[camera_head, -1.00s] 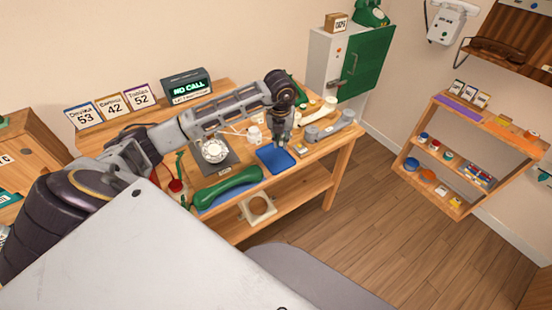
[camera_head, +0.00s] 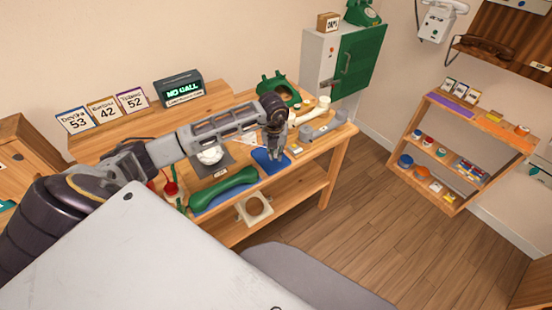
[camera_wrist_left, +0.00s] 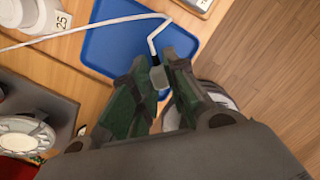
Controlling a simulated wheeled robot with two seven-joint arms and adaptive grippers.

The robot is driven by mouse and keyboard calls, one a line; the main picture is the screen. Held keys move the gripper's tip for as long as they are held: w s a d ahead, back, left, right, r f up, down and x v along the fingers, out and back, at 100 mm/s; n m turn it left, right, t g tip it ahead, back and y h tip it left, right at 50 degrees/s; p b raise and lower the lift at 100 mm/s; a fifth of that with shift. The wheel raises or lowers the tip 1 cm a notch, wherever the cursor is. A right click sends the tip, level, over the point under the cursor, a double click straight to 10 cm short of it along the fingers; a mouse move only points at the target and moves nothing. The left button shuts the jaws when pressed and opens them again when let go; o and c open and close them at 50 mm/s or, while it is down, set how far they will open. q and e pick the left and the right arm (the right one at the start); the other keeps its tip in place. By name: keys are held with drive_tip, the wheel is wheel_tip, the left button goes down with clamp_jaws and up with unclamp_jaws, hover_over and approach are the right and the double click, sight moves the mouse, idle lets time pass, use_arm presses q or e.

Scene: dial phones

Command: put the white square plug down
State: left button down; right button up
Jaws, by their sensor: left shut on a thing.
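My left gripper (camera_head: 275,156) points down over the blue tray (camera_head: 262,163) on the wooden workbench. In the left wrist view, the gripper (camera_wrist_left: 161,68) is shut on a small pale plug (camera_wrist_left: 160,79) at the end of a white cord (camera_wrist_left: 152,45). The plug is partly hidden by the fingers, and its square shape is hard to make out. The blue tray (camera_wrist_left: 98,49) lies below the fingertips. I cannot tell whether the plug touches it. The cord bends above the tray and runs off to the left. My right gripper is not in view.
A grey handset-like part (camera_head: 318,130) lies to the right. A green phone housing (camera_head: 278,88) sits at the back. A white jar (camera_wrist_left: 40,17) stands left of the tray.

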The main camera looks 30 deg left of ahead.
sight(276, 157)
use_arm(q)
drive_tip(key=shift+f, duration=0.1)
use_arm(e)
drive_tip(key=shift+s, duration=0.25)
use_arm(q)
drive_tip(key=shift+f, duration=1.75)
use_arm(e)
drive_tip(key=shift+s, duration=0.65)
